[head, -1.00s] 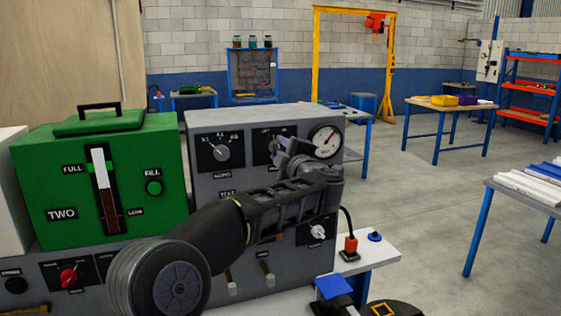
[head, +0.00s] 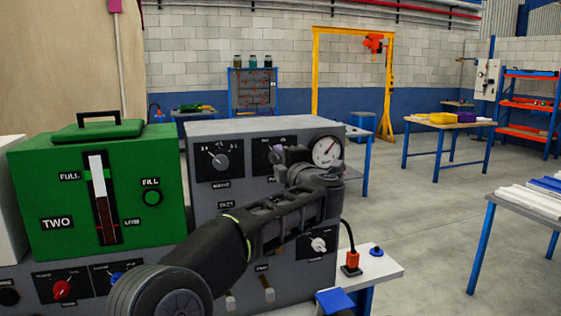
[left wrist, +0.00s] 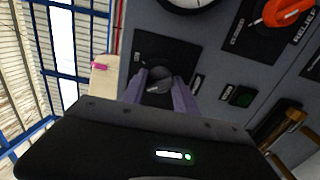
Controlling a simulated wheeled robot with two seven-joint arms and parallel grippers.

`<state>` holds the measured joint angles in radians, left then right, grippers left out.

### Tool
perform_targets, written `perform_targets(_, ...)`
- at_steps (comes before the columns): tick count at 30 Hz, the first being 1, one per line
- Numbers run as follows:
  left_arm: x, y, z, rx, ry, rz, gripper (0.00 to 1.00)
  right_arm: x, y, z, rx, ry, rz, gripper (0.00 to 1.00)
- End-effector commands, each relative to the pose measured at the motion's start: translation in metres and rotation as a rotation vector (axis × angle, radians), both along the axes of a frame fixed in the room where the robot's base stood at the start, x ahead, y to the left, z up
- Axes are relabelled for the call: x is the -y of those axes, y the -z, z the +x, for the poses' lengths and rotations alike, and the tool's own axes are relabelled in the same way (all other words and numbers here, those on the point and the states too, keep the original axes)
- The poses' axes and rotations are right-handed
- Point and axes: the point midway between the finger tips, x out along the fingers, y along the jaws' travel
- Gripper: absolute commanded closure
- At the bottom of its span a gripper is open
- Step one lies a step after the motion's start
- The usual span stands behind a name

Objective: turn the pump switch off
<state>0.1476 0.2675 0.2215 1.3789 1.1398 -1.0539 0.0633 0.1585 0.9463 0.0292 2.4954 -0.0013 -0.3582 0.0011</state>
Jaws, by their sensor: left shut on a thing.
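My left gripper (head: 279,160) reaches to the upper part of the grey panel (head: 210,198), just left of the round gauge (head: 327,151). In the left wrist view its two fingers (left wrist: 160,92) are on either side of a dark round knob (left wrist: 158,80) on a black plate, and are shut on it. My right gripper is not in view.
A green box (head: 60,190) marked TWO stands left of the panel. Another grey knob (head: 219,160) is on the upper left plate, and one (head: 318,244) is lower right. A red knob (head: 63,289) is below the green box.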

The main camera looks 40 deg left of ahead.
Motion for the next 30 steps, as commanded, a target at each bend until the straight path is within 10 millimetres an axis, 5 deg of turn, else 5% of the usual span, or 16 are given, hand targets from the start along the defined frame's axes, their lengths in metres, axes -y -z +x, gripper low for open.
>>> perform_targets(1,0.000,0.000,0.000,0.001,-0.001,-0.001,1.00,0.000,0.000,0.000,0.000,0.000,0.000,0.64)
perform_targets(2,0.000,0.000,0.000,0.001,-0.001,-0.001,0.63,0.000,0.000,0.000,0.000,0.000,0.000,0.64)
perform_targets(9,0.000,0.000,0.000,0.000,-0.001,0.000,0.44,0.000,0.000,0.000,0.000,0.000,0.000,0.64)
perform_targets(20,0.004,0.001,-0.003,0.000,0.000,0.000,0.43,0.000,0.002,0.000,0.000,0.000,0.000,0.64)
perform_targets(30,0.045,0.002,-0.031,0.001,0.002,0.002,0.43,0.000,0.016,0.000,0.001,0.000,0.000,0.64)
